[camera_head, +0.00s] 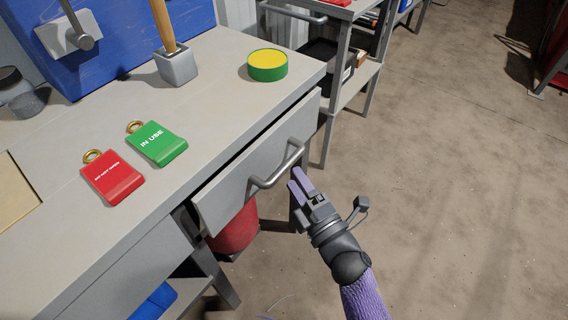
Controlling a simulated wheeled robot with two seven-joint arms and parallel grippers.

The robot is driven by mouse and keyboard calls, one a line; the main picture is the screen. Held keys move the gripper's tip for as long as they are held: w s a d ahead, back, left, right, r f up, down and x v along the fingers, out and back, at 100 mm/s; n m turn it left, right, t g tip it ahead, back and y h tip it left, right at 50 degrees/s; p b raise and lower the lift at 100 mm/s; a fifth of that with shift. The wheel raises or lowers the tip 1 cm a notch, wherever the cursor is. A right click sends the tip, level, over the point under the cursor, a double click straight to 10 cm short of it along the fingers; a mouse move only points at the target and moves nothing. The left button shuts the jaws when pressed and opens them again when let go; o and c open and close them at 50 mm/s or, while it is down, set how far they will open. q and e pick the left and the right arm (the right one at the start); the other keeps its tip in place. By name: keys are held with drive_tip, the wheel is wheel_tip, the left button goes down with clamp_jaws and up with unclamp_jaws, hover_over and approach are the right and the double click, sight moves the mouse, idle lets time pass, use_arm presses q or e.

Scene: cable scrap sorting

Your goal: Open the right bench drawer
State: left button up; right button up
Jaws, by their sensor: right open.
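The right bench drawer (236,183) has a grey front and sits under the right end of the grey workbench (225,107). Its front stands a little out from the bench, with a dark gap along the top edge. A grey bar handle (279,170) is fixed across the front. I cannot tell whether the fingers touch the handle. My left gripper is not in view.
A red tag (113,180), a green IN USE tag (157,144), a green-and-yellow tin (267,65) and a hammer-like tool in a grey block (176,67) are on the bench. A red container (236,232) stands below the drawer. The floor at right is clear.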

sight(286, 164)
drive_tip(key=b+x, duration=0.1)
drive_tip(key=x, duration=0.3)
drive_tip(key=shift+w+a, duration=0.1)
drive_tip(key=shift+w, duration=0.05)
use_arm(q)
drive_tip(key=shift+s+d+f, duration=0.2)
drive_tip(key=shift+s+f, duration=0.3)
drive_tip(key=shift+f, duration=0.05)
use_arm(e)
clamp_jaws()
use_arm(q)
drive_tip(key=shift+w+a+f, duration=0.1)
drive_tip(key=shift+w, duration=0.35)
use_arm(e)
drive_tip(key=shift+f, duration=0.1)
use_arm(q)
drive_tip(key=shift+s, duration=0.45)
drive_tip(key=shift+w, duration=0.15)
